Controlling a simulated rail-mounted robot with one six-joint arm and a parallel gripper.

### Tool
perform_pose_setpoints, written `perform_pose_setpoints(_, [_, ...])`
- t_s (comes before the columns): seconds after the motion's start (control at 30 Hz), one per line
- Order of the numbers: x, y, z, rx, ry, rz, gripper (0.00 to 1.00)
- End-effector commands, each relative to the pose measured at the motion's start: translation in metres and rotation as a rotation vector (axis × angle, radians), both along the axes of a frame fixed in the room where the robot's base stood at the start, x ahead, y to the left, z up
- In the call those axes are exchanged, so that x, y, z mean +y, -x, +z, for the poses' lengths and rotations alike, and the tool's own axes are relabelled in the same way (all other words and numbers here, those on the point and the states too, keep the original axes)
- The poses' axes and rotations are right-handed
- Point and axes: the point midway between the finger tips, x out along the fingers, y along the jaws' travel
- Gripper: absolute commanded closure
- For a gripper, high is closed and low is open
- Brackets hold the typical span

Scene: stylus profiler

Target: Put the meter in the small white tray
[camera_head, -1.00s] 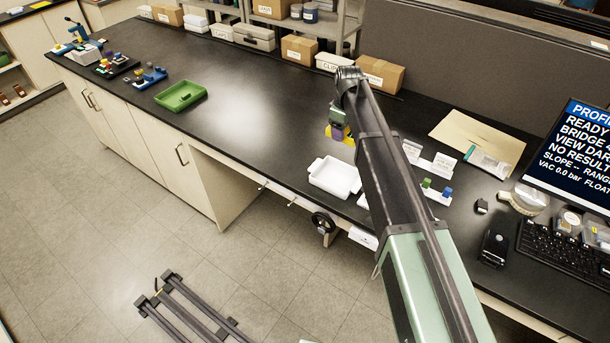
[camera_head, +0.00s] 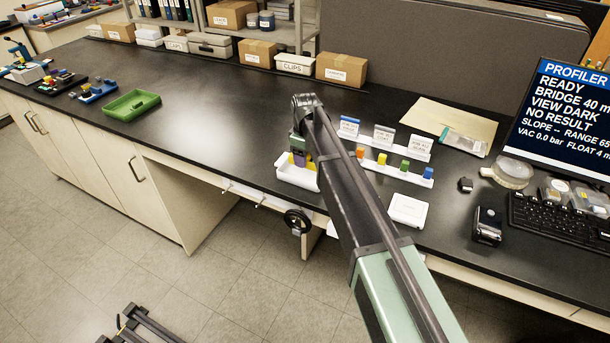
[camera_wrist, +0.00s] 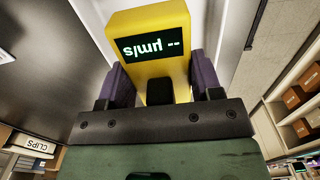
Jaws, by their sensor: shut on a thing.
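The yellow meter (camera_wrist: 150,32) with a dark display is held between the purple fingers of my gripper (camera_wrist: 158,82) in the wrist view. In the head view, my gripper (camera_head: 301,158) is over the small white tray (camera_head: 287,179) near the bench's front edge. A bit of the meter's yellow shows there, low between the fingers and in front of the tray's interior. My arm hides the tray's right part. I cannot tell whether the meter touches the tray floor.
White racks with labels and coloured blocks (camera_head: 403,168) stand right of my arm. A flat white box (camera_head: 407,209) lies near the front edge. A green tray (camera_head: 131,105) sits far left. The bench between the green and white trays is clear.

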Motion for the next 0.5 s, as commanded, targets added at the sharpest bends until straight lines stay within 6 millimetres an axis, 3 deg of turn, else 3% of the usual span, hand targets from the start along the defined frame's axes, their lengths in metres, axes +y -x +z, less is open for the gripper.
perform_pose_setpoints(0.2, [0.0,0.0,-0.043,0.0,0.0,0.0,0.83])
perform_pose_setpoints(0.5, [0.0,0.0,-0.041,0.0,0.0,0.0,0.83])
